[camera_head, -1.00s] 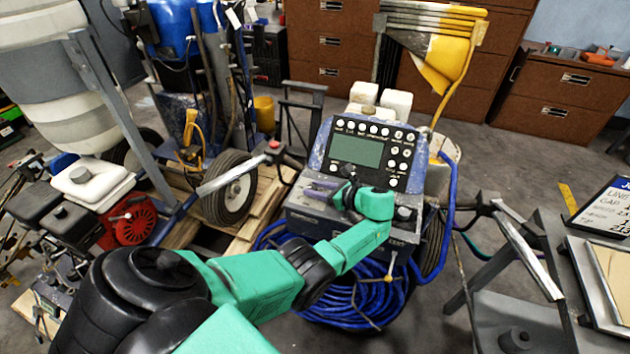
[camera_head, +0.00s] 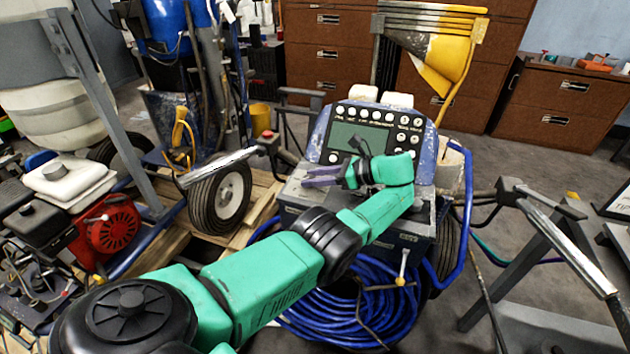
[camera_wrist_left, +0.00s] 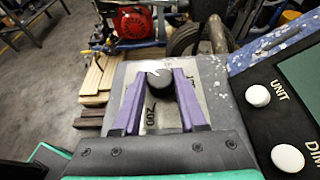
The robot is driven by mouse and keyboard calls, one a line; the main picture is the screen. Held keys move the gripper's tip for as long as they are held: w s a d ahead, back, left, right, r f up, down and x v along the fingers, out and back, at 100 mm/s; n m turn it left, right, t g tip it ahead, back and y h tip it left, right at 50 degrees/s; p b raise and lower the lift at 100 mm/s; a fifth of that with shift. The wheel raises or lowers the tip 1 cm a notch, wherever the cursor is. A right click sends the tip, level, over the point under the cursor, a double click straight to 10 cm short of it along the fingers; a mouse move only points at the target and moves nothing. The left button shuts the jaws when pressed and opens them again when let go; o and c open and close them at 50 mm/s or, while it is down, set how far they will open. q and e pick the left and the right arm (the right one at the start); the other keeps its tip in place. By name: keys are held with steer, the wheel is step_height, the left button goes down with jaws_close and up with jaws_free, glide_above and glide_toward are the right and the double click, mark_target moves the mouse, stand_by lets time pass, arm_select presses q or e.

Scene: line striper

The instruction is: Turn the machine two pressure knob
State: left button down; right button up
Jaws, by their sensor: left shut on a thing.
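The striper's console (camera_head: 375,133), with a grey-green screen and white buttons, faces me in the middle of the head view. My left gripper (camera_head: 312,177) reaches over the flat ledge below the screen, its purple fingers pointing left. In the left wrist view, a black knob (camera_wrist_left: 160,79) with a white mark stands on a worn metal label plate (camera_wrist_left: 151,113). The purple fingers of my left gripper (camera_wrist_left: 160,70) are shut on its two sides. The knob cannot be made out clearly in the head view. My right gripper is not in view.
A coiled blue hose (camera_head: 345,310) hangs below the console. Handlebars stick out on both sides, including a right bar (camera_head: 565,245). Another machine with a red engine (camera_head: 110,228) stands on a pallet at left. Brown cabinets (camera_head: 570,105) line the back.

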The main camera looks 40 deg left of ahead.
arm_select(q)
steer(key=shift+c, duration=2.3)
jaws_free()
step_height(320, 180, up, 20)
steer(key=p, duration=0.5)
